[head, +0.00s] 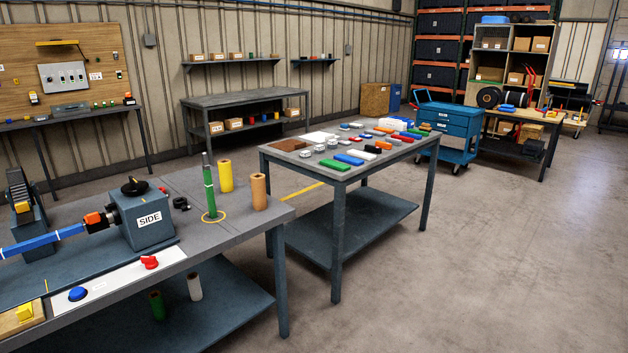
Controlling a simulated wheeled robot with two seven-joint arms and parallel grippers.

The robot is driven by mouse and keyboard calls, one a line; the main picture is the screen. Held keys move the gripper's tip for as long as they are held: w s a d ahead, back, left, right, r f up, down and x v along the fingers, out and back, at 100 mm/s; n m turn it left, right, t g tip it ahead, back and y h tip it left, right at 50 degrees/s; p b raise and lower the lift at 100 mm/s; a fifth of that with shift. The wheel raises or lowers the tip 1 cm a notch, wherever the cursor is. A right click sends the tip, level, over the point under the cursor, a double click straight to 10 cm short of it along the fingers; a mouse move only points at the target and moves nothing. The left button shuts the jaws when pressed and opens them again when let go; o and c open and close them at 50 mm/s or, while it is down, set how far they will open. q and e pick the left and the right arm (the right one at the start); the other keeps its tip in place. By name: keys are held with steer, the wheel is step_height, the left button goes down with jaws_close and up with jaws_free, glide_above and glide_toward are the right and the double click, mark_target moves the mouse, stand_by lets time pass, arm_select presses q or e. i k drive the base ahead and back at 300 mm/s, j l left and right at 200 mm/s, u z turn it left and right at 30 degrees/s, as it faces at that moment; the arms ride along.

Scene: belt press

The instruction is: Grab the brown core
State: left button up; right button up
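The brown core (259,192) is a tan-brown upright cylinder with an open top. It stands on the grey workbench (240,222) near its right end, in the head view. A yellow core (226,176) stands upright behind it to the left. A green core (210,192) stands to its left around a thin dark post, inside a yellow ring marked on the bench. The brown core stands apart from both, with nothing in front of it. Neither of my grippers shows in this view.
A blue-grey box marked SIDE (149,220) stands left of the cores, with a blue bar (40,240) reaching it. A red knob (149,262) and blue button (78,294) lie along the front. A second table (300,165) with many small items stands behind. The floor at right is clear.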

mark_target(258, 183)
steer(key=i+u, duration=0.1)
steer(key=i, duration=0.45)
steer(key=i+l+u, duration=0.1)
steer(key=i, duration=0.4)
steer(key=i+l+u, duration=0.1)
steer(key=i, duration=0.4)
steer(key=i+l+u, duration=0.1)
steer(key=i, duration=0.45)
steer(key=i+l+u, duration=0.1)
steer(key=i+l, duration=0.2)
steer(key=i, duration=0.2)
